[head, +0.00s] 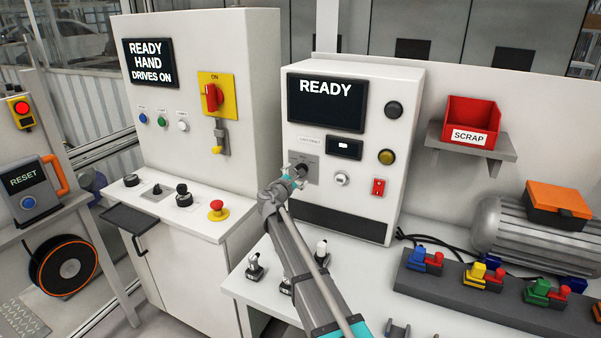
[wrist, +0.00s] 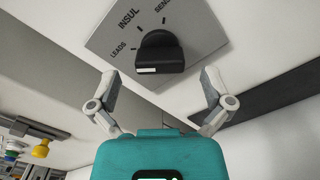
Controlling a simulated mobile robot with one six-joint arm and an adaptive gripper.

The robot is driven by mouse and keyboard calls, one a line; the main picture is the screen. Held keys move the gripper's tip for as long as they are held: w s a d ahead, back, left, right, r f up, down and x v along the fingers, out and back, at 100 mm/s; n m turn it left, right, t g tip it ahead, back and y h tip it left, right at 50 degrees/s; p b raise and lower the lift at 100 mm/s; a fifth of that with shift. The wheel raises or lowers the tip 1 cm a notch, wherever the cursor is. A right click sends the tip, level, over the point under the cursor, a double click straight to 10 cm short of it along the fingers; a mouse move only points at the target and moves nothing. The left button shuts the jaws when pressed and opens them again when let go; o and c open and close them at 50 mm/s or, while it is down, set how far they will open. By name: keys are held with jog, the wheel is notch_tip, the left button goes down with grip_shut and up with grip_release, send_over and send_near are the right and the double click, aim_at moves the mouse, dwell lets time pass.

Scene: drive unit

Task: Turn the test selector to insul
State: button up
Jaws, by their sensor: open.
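The test selector is a black knob (wrist: 160,52) on a grey plate (wrist: 205,25) in the wrist view. Its visible labels read LEADS, INSUL and a partly cut-off SENS. A white mark sits on the knob's lower left, on the side of LEADS; which label it points at exactly I cannot tell. My gripper (wrist: 159,80) is open, one finger on each side below the knob, with nothing between them. In the head view my gripper (head: 293,172) is in front of the selector plate (head: 311,148) on the white test cabinet (head: 350,185) and partly hides it.
The cabinet's screen (head: 327,102) reads READY. A red SCRAP bin (head: 472,118) is on a shelf to the right. Coloured connectors (head: 480,272) stand on the bench.

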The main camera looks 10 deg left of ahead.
jog(key=shift+x, duration=1.3)
jog(key=shift+c, duration=0.3)
jog(key=c, duration=1.1)
